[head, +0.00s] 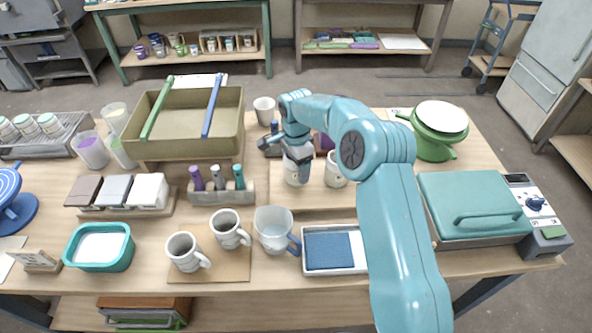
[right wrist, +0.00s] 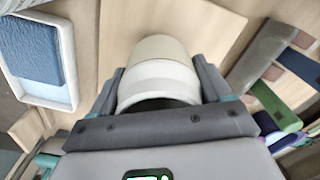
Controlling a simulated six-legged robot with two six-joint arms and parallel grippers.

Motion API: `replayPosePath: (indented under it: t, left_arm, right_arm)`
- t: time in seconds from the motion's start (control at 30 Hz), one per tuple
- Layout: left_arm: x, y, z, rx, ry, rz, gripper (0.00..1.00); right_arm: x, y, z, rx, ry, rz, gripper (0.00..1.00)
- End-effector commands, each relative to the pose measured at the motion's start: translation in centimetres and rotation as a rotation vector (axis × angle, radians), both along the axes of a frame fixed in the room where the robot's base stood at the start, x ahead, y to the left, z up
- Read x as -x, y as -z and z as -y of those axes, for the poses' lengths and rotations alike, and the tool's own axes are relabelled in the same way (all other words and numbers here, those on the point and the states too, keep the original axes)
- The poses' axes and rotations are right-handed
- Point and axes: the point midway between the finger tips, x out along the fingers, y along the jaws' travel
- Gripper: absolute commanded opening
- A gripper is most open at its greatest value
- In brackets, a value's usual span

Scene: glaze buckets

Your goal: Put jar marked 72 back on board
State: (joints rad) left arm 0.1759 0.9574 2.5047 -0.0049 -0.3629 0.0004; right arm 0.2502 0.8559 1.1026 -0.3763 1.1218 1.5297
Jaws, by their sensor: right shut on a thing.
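My right gripper (head: 298,158) is shut on a cream-and-white jar (head: 291,174). The jar also shows between the fingers in the right wrist view (right wrist: 160,75). Its mark cannot be read. The jar is at the left part of a pale wooden board (head: 300,200), which also shows in the right wrist view (right wrist: 215,35). I cannot tell whether its base touches the board. A second pale jar (head: 335,172) stands just to its right, partly hidden by my right arm. My left gripper is not in view.
A white tray with a blue pad (head: 347,262) lies in front of the board. A pitcher (head: 273,232) and two mugs (head: 184,252) stand to the front left. A holder with bottles (head: 222,194) is left. A green pot (head: 437,125) and teal-lidded box (head: 470,200) are right.

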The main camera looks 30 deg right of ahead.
Motion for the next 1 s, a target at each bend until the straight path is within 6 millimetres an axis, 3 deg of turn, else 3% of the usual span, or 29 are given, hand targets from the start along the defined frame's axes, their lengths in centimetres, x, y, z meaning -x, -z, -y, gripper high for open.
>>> replayPosePath:
  t: [0.13, 0.57, 0.6, 0.63, 0.87, 1.0]
  left_arm:
    - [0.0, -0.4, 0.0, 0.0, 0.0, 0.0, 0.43]
    - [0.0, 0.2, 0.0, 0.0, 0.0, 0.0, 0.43]
    - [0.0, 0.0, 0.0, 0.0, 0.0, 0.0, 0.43]
    - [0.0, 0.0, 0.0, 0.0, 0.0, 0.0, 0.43]
    - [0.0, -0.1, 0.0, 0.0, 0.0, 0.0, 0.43]
    - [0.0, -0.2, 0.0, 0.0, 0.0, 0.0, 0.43]
  right_arm:
    - [0.0, 1.9, 0.0, 0.0, 0.001, -0.001, 0.34]
    - [0.0, 2.7, 0.0, 0.0, 0.001, 0.002, 0.34]
    - [0.0, 2.6, 0.0, 0.0, 0.001, 0.001, 0.91]
    - [0.0, 2.6, 0.0, 0.0, 0.001, 0.001, 1.0]
    - [0.0, 2.5, 0.0, 0.0, 0.001, 0.001, 1.0]
    - [-0.1, 1.4, 0.0, 0.001, 0.001, 0.003, 1.0]
